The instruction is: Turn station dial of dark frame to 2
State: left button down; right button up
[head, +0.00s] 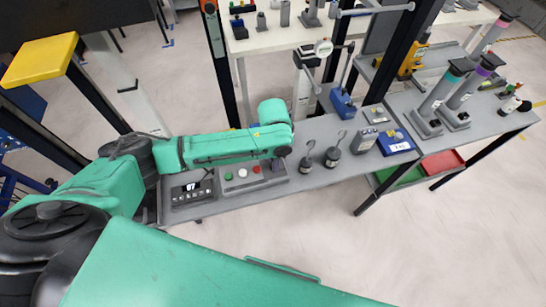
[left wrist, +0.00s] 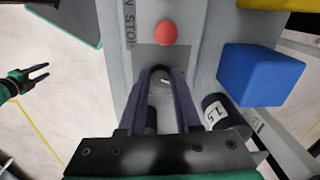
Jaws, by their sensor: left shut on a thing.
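In the left wrist view, the purple-grey fingers of my left gripper (left wrist: 161,78) are closed around a small dark round dial (left wrist: 160,74) on a grey panel (left wrist: 145,53). The dial's markings and pointer cannot be read, so its setting is unclear. A red round button (left wrist: 166,32) sits just beyond the dial, with partly visible lettering beside it. In the head view my left arm reaches across the bench and its wrist hides the gripper and the dial. The right gripper (left wrist: 44,72) shows at the left of the wrist view, its two fingers apart and empty.
A blue block (left wrist: 260,75) and a dark cylinder with a white label (left wrist: 219,112) stand close to the right of the fingers.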

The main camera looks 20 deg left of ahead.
pick_arm(q)
jog(key=m+p, duration=0.2)
jog(key=m, duration=0.1)
jog(key=m+p, duration=0.1)
jog(key=shift+w+r+m, duration=0.1)
jog(key=shift+r+m, duration=0.15)
jog(key=shift+m, duration=0.05)
jog(key=shift+f+m+p, duration=0.1)
jog(key=shift+m+p, duration=0.65)
jog(key=shift+m, duration=0.85)
jog(key=c, duration=0.6)
grip_release()
notch_tip(320, 180, up, 14)
jog(key=b, duration=0.1)
jog(key=shift+s+r, duration=0.2)
jog(key=shift+r, duration=0.05)
